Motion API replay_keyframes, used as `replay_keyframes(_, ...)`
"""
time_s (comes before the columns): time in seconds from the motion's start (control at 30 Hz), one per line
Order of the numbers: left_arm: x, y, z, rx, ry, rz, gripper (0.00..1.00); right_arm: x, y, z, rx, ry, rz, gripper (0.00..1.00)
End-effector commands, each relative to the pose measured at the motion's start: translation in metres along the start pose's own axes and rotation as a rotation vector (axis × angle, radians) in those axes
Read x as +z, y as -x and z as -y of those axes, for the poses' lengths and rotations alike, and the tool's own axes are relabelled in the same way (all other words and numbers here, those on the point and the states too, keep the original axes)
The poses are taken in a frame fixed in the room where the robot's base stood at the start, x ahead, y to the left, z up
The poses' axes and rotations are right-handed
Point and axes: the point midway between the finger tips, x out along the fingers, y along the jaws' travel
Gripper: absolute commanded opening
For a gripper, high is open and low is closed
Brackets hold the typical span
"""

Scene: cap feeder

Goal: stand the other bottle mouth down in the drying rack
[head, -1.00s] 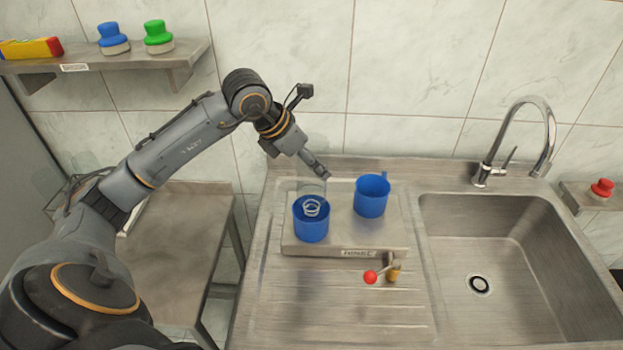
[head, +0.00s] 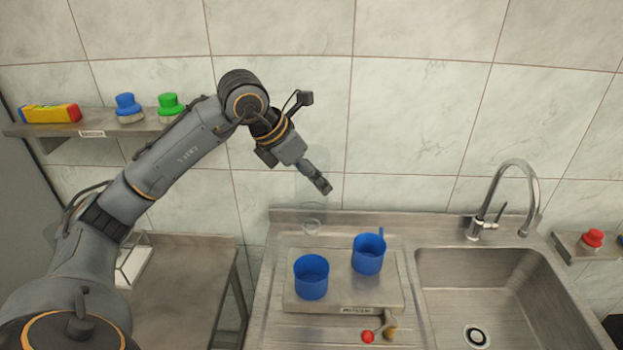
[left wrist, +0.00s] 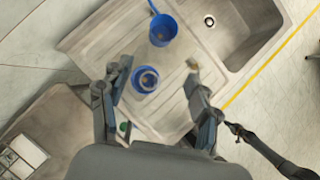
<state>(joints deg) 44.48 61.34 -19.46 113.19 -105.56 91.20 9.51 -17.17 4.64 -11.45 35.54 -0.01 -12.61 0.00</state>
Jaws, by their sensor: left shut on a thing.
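My left gripper (head: 319,184) is shut on a clear bottle (head: 312,224), held above and behind the left blue cup (head: 311,277). The bottle is see-through and faint, with a pale ring at its lower end; I cannot tell whether that is its mouth. The left wrist view shows the fingers (left wrist: 160,98) spread around it, with a blue cup (left wrist: 145,79) beyond. A pale, frame-like rack (head: 133,263) stands on the side table at left, partly behind my arm; it also shows in the left wrist view (left wrist: 20,155). A dark arm, seemingly my right, ends in a gripper (left wrist: 233,127) too small to read.
The cup stands on a raised metal plate (head: 385,295) beside a handled blue cup (head: 368,257). A red-knobbed lever (head: 367,337) is in front. The sink (head: 490,290) with its faucet (head: 520,190) is at right. A wall shelf (head: 95,130) is behind my arm. The side table (head: 190,290) has free room.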

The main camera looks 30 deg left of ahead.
Motion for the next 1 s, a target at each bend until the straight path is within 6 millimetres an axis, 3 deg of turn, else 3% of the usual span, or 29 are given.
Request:
replay_keyframes(0.03,0.008,0.012,0.000,0.000,0.000,0.001,0.41,-0.001,0.012,0.000,0.000,0.000,0.000,0.00)
replay_keyframes(0.17,0.015,0.023,0.000,0.000,0.000,0.001,0.41,-0.002,0.021,-0.001,0.000,0.000,0.000,0.00)
replay_keyframes(0.57,0.014,0.022,0.001,-0.004,-0.005,-0.001,0.41,-0.002,0.020,-0.001,0.000,0.000,0.000,0.00)
replay_keyframes(0.77,-0.006,-0.010,0.017,-0.108,-0.159,-0.006,0.41,0.000,0.004,0.000,0.000,0.000,0.000,0.00)
replay_keyframes(1.0,-0.050,-0.074,0.065,-0.410,-0.618,-0.001,0.41,0.003,-0.029,0.001,0.000,0.000,0.001,0.00)
